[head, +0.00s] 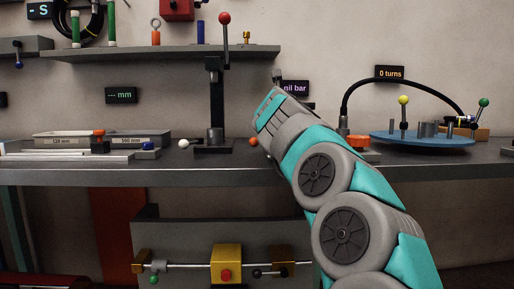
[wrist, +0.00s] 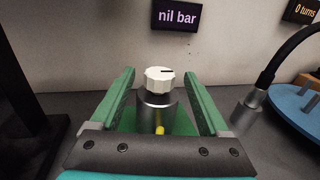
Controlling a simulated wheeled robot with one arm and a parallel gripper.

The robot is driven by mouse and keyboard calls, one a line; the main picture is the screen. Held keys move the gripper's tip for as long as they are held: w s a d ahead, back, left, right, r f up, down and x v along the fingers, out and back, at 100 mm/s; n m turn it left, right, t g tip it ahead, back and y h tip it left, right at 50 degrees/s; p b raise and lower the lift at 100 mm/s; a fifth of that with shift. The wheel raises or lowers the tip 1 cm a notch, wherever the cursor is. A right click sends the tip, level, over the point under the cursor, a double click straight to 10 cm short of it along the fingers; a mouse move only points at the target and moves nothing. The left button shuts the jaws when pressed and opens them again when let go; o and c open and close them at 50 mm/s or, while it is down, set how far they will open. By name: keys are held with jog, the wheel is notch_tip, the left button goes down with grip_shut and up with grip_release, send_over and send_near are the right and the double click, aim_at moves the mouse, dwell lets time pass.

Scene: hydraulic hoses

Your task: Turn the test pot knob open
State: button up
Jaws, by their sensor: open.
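In the wrist view a white ribbed knob (wrist: 160,79) with a dark mark on its top sits on a grey metal cylinder, the pot (wrist: 157,108). My gripper (wrist: 160,88) is open, with one green finger on each side of the knob and a visible gap to both. The knob lies between the fingers, not gripped. A yellow piece shows low in front of the pot. A sign (wrist: 178,17) reading "nil bar" hangs on the wall behind. In the head view my arm hides the pot, the knob and the gripper fingers.
A dark press stand (head: 216,105) with a red-balled lever rises left of my arm. To the right, a blue round plate (head: 425,139) carries a yellow-balled lever, and a black hose (head: 375,84) arches over to it. A shelf (head: 150,53) runs above the bench.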

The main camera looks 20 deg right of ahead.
jog(key=shift+w+a+f+m+g+h+b, duration=0.15)
jog(key=shift+f+m+g+h+b, duration=0.2)
jog(key=shift+h, duration=0.35)
jog(key=shift+r+m+h, duration=0.2)
jog(key=shift+m+h, duration=0.1)
jog(key=shift+m, duration=0.05)
jog(key=shift+w+a+m+g+h, duration=0.1)
jog(key=shift+m+g+h, duration=0.4)
jog(key=shift+g+h, duration=0.15)
jog(key=shift+r, duration=0.15)
jog(key=shift+m+g+h, duration=0.4)
jog(key=shift+g+h, duration=0.1)
jog(key=shift+h, duration=0.05)
jog(key=shift+w+a+r+m+g+h+p, duration=0.1)
jog(key=shift+w+r+m+g+h+p, duration=0.05)
jog(key=shift+m+g+h+p, duration=1.25)
jog(key=shift+m+g+p, duration=0.2)
jog(key=shift+g+p, duration=0.45)
jog(key=g+p, duration=0.1)
jog(key=p, duration=0.3)
jog(key=shift+w+r+m+h, duration=0.1)
jog(key=shift+r+m+h, duration=0.05)
jog(key=shift+m+h, duration=0.25)
jog(key=g+p, duration=0.1)
jog(key=p, duration=0.2)
jog(key=m+g+p, duration=0.1)
jog(key=p, duration=0.3)
jog(key=shift+w+a+h, duration=0.15)
jog(key=shift+h, duration=0.15)
